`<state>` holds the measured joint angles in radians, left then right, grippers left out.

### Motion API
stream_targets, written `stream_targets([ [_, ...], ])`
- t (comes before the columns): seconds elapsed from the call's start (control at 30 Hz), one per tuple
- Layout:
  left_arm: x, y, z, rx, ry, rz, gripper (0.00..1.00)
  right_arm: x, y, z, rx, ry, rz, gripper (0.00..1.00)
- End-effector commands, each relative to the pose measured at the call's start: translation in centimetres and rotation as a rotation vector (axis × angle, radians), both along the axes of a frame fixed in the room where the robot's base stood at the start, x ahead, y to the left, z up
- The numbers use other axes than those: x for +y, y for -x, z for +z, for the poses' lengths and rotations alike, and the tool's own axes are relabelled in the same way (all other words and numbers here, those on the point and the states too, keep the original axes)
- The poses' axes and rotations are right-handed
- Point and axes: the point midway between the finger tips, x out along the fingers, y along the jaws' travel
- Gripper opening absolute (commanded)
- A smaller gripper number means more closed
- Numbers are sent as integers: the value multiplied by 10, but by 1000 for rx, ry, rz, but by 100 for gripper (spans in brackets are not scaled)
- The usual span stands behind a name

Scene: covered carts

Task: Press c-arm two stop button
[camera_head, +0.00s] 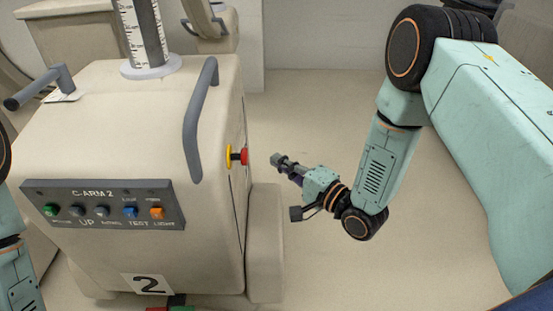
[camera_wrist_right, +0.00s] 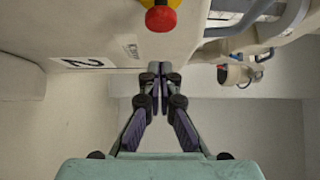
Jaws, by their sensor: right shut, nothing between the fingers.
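The stop button is a red knob (camera_head: 244,157) on a yellow base (camera_head: 229,156), on the right side of the C-arm 2 cart (camera_head: 105,125). My right gripper (camera_head: 278,160) is to the right of the button, pointing at the cart side, with a gap between them. The fingers are shut and empty. Only bits of my left arm show at the left edge of the head view; its gripper is out of sight.
The cart front has a dark panel (camera_head: 105,205) with several coloured buttons and a number 2 label (camera_head: 148,284). A grey handle (camera_head: 200,118) rises above the stop button. Other covered equipment stands behind. The floor (camera_head: 330,115) right of the cart is clear.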

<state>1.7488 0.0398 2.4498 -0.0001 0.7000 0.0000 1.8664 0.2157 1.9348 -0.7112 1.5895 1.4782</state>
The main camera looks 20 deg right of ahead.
Motion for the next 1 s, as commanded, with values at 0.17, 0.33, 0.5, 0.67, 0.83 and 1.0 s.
stream_targets([
  [0.17,0,-1,14,-1,0,0,0,-16,30,3,5,-3,-5,0],
  [0.33,0,0,23,-1,0,0,0,-29,55,3,3,-2,-5,0],
  [0.5,0,-1,27,-1,0,0,0,-37,69,2,1,0,-3,0],
  [0.67,0,0,28,-1,0,0,0,-40,75,2,0,0,-1,0],
  [0.83,0,0,28,-1,0,0,0,-41,76,1,0,1,-1,0],
  [1.0,0,0,28,-1,0,0,0,-41,75,1,0,1,-1,0],
])
